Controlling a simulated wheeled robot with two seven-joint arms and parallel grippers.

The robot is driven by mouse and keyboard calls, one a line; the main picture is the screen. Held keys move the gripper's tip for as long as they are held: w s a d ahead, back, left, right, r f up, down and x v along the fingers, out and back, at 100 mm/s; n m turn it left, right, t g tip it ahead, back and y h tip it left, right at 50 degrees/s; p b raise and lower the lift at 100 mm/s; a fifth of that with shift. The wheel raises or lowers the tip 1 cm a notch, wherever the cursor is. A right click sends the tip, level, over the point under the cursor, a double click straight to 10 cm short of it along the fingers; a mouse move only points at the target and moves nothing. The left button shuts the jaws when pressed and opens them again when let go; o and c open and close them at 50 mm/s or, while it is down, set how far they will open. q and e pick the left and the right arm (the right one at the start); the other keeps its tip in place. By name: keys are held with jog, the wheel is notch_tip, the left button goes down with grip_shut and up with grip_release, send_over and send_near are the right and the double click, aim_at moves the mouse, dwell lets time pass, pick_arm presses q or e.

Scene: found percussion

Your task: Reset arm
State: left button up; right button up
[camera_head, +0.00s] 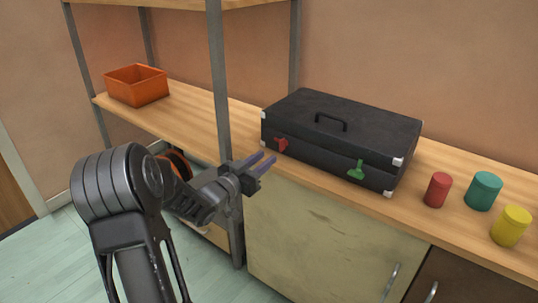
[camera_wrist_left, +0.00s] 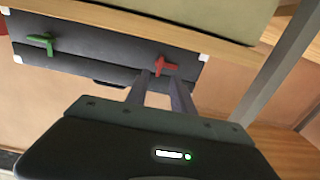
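My left gripper (camera_head: 265,166) is in front of the counter, a little left of and below the front of a black case (camera_head: 335,130). Its two fingers are parallel with a gap between them, and nothing is held. In the left wrist view the fingers (camera_wrist_left: 160,88) point toward the case front (camera_wrist_left: 100,62), overlapping the area by a red latch (camera_wrist_left: 166,66). The case is closed, with a red latch (camera_head: 281,145) and a green latch (camera_head: 356,170) on its front. My right gripper is in neither view.
Red (camera_head: 437,190), teal (camera_head: 483,191) and yellow (camera_head: 511,226) cylinders stand on the wooden counter (camera_head: 440,155), right of the case. An orange bin (camera_head: 137,86) sits on the shelf at left. A grey metal shelf post (camera_head: 219,85) rises close to my left gripper. A cabinet lies below the counter.

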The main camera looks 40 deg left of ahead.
pick_arm(q)
jog(key=shift+f, duration=0.1)
dwell(0.5)
jog(key=s+d+f+n+g+y, duration=0.1)
jog(key=d+f+n+g, duration=0.15)
jog(key=f, duration=0.65)
jog(key=s+d+f+n+g+y, duration=0.1)
jog(key=s+d+f+g, duration=0.15)
jog(key=f, duration=0.65)
jog(key=s+d+f+g+h, duration=0.2)
jog(key=s+d+f+g, duration=0.15)
jog(key=d+f, duration=0.35)
jog(key=s+d+f+g+h, duration=0.1)
jog(key=s+d+f+g, duration=0.1)
jog(key=s+d+f, duration=0.45)
jog(key=s+d+f+g+h, duration=0.2)
jog(key=s+d+f+g, duration=0.15)
jog(key=d, duration=0.65)
jog(key=s+d+f+m+g+h+p, duration=0.1)
jog(key=s+d+f+m+g+h, duration=0.15)
jog(key=s+d, duration=1)
notch_tip(320, 180, up, 18)
jog(key=p, duration=1.9)
jog(key=shift+w+d+g+y, duration=0.3)
jog(key=shift+g+y, duration=0.05)
jog(key=shift+y, duration=0.1)
